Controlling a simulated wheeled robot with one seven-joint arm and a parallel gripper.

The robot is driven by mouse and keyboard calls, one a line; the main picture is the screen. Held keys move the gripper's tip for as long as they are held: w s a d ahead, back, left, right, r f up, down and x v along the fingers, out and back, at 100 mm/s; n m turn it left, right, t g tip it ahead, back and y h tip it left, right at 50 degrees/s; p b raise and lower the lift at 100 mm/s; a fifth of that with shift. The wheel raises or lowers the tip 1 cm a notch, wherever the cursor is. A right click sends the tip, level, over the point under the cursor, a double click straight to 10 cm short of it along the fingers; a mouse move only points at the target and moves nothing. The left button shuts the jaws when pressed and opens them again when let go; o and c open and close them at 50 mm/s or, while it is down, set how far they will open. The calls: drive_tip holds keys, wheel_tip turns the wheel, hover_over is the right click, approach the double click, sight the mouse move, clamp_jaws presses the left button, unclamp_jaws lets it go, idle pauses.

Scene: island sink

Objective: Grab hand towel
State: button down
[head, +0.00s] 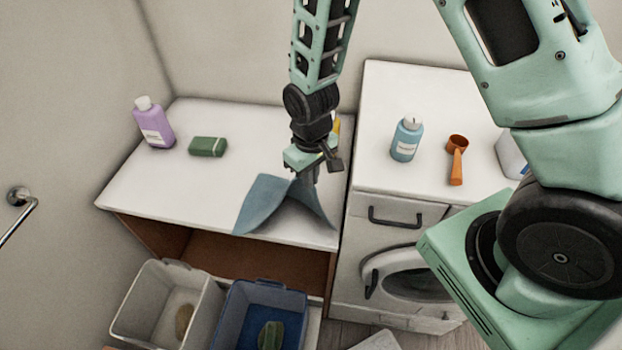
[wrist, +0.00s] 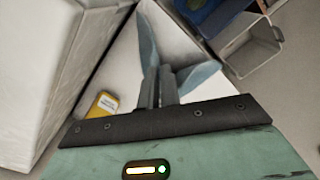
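The hand towel (head: 268,200) is a blue-grey cloth at the front right of the white counter in the head view. It is pinched up at its middle, and its sides hang down in a tent shape towards the countertop. My gripper (head: 306,178) points down from above and is shut on the towel's raised part. In the wrist view the towel (wrist: 196,77) spreads to both sides of my gripper (wrist: 157,78), whose fingers are close together. I cannot tell whether the towel's lower edges touch the counter.
A purple bottle (head: 154,122) and a green sponge-like block (head: 207,146) stand on the counter (head: 140,190). A yellow item (wrist: 102,104) is behind my gripper. A blue bottle (head: 406,139) and orange scoop (head: 456,160) are on the right cabinet. Grey (head: 135,296) and blue (head: 232,305) bins sit below.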

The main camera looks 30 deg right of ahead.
wheel_tip(320, 180, up, 27)
drive_tip(key=shift+r, duration=0.15)
idle(0.6)
drive_tip(key=shift+s, duration=0.1)
